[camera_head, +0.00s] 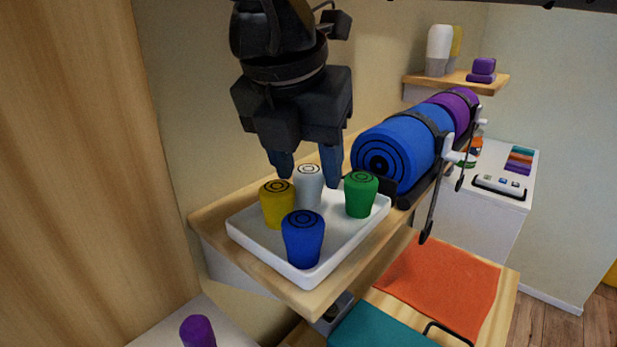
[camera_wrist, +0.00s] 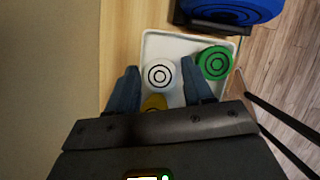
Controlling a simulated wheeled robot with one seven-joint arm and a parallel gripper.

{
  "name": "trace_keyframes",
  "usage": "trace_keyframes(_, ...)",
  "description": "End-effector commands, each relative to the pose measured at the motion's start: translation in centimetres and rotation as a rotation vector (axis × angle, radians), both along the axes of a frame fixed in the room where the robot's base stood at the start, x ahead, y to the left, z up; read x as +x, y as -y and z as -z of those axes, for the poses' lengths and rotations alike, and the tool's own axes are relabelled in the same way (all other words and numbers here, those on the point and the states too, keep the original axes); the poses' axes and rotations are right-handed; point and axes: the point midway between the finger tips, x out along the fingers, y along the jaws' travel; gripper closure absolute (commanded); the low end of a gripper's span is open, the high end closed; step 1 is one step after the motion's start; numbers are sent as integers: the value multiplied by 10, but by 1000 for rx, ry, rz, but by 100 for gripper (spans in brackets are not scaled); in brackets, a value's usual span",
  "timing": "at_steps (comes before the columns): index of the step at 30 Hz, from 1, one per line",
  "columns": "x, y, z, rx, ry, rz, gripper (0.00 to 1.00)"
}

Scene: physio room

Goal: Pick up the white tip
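The white tip (camera_head: 308,186) stands upright at the back of a white tray (camera_head: 249,235), between a yellow tip (camera_head: 277,204) and a green tip (camera_head: 361,194). A blue tip (camera_head: 303,238) stands at the tray's front. My gripper (camera_head: 306,172) is above the tray, pointing down, with its fingers apart on either side of the white tip's top. In the wrist view the white tip (camera_wrist: 159,74) shows between and slightly beyond the open fingertips (camera_wrist: 160,78). The green tip (camera_wrist: 214,63) is close to the right finger. The yellow tip (camera_wrist: 154,103) is partly hidden by my gripper.
The tray rests on a wooden shelf (camera_head: 212,222). Blue and purple rolls (camera_head: 396,148) lie in a holder to the right. Orange (camera_head: 440,283) and teal (camera_head: 375,328) cloths lie lower. A purple tip (camera_head: 197,331) stands at the bottom left. A wall is close behind.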

Motion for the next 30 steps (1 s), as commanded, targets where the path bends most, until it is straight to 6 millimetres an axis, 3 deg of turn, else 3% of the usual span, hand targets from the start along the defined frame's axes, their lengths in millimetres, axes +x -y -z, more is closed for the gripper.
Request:
trace_keyframes(13,0,0,0,0,0,0,92)
trace_keyframes(23,0,0,-3,0,1,0,93)
trace_keyframes(30,1,0,-27,1,4,2,93)
